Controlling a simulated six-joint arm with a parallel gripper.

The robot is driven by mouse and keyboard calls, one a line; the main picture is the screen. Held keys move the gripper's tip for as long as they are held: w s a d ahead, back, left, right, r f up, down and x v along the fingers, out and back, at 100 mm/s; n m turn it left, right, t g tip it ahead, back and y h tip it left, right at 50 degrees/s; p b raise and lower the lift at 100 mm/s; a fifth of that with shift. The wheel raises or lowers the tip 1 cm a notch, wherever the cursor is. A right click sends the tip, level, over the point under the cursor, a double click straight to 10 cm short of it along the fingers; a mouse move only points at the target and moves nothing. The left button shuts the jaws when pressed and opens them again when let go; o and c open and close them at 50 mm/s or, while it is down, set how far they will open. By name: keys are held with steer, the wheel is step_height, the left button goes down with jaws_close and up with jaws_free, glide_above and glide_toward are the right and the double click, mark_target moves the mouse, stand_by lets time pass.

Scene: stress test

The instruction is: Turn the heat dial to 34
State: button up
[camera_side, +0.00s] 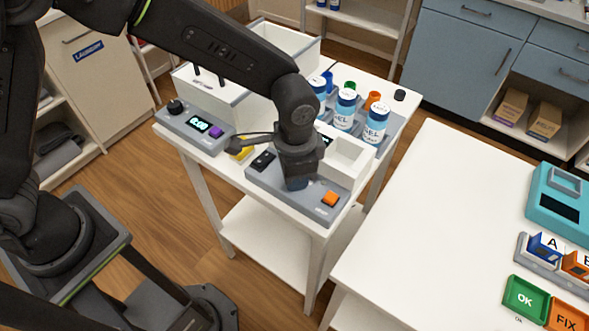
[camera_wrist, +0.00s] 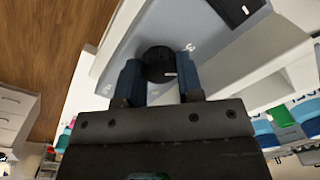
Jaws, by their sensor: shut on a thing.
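A round black dial (camera_wrist: 158,62) stands on a grey panel in the wrist view, with a short white mark on its right side in the picture. My gripper (camera_wrist: 159,76) has its two blue fingers on either side of the dial, closed on it. Small white markings on the panel near the dial are too blurred to read. In the side view my gripper (camera_side: 296,184) points down onto the grey control box (camera_side: 262,182), and it hides the dial there. The box also carries a black rocker switch (camera_side: 263,161) and an orange button (camera_side: 330,199).
White open bins (camera_side: 347,160) and blue-labelled bottles (camera_side: 376,124) stand close behind my gripper. A separate white table (camera_side: 440,220) at right has clear room on its left part.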

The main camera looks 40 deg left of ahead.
steer(key=m, duration=0.7)
steer(key=shift+r, duration=0.1)
stand_by(0.5)
steer(key=o, duration=0.9)
